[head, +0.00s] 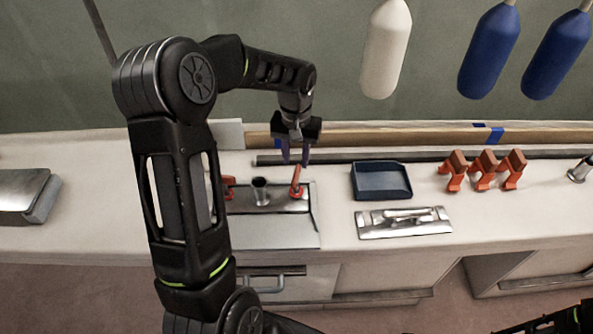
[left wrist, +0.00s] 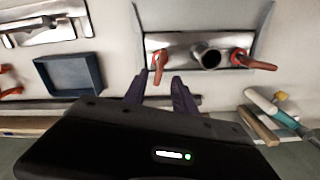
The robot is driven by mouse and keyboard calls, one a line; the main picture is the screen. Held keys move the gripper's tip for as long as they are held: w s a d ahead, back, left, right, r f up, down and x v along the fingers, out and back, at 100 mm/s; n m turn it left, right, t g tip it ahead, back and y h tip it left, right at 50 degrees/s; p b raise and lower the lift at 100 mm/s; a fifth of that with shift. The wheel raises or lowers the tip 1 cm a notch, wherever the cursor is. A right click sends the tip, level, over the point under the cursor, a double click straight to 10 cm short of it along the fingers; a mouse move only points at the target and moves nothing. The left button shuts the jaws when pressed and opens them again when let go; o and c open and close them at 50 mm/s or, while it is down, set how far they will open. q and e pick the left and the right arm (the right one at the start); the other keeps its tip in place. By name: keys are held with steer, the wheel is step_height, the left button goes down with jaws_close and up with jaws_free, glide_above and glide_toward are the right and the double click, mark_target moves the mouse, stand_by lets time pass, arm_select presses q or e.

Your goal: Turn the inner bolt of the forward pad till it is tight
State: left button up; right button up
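A bright metal pad (head: 283,206) with a short upright tube (head: 260,190) lies on the counter; the pad also shows in the left wrist view (left wrist: 185,42). One red lever-like bolt handle (head: 296,181) stands on the right of the tube in the head view, and another (head: 228,186) on its left, partly behind my arm. In the left wrist view the handles (left wrist: 159,66) (left wrist: 252,62) appear on swapped sides. I cannot tell which bolt is the inner one. My left gripper (head: 296,154) is open and empty, with its fingers pointing down just behind the right-hand handle.
A dark blue tray (head: 381,194), a metal plate with a cleat (head: 377,230) and several orange clamps (head: 483,170) stand to the right. A long bar and wooden rail (head: 400,137) run behind. A teal-handled tool (left wrist: 275,108) lies near the pad.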

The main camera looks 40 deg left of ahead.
mark_target(296, 172)
arm_select(q)
step_height(296, 172, down, 6)
steer(key=shift+f+p, duration=0.15)
steer(key=shift+p, duration=0.3)
steer(key=shift+c, duration=0.2)
jaws_close()
